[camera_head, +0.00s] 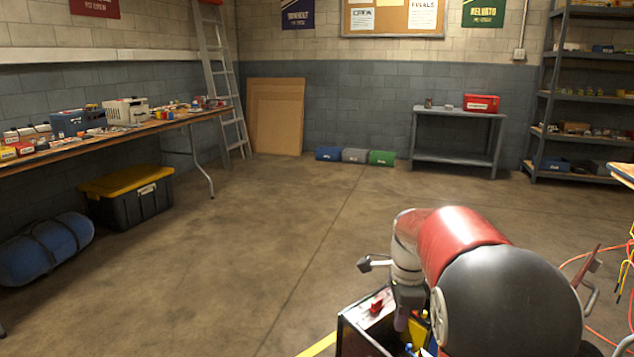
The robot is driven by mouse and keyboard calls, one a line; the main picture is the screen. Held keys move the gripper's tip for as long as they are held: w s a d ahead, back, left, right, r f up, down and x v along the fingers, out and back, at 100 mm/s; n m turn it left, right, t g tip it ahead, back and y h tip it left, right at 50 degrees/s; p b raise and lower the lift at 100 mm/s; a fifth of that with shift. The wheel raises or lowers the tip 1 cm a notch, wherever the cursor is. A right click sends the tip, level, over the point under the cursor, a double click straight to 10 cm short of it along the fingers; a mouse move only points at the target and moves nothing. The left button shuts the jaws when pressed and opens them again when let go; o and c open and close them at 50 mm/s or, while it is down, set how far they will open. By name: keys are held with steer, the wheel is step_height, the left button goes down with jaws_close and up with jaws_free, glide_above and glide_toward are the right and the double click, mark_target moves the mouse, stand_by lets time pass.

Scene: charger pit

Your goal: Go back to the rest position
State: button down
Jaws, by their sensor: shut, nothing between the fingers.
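My gripper (403,318) hangs pointing down in the lower right, at the end of my red, black and white arm. It is shut and empty, and small in the picture. It is above or beside an open dark box or cart (352,326) with a light rim. A small red item (376,307) shows at the box's left part, and yellow and blue items show partly below the gripper. My arm hides much of the box.
A long workbench (110,136) with many items runs along the left wall. A yellow-lidded bin (128,196) and a blue roll (45,248) lie below. A grey table (457,140) and shelving (583,95) stand at the back. Orange cables hang at right. The middle floor is clear.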

steer(key=s+a+r+n+t, duration=0.1)
steer(key=s+r+n+t, duration=0.2)
steer(key=s+n, duration=0.6)
steer(key=s+a+r+n+t+p, duration=0.1)
steer(key=s+r+n+t, duration=0.2)
steer(key=s+n, duration=0.6)
steer(key=s+r, duration=0.2)
steer(key=s, duration=0.4)
steer(key=shift+s, duration=0.3)
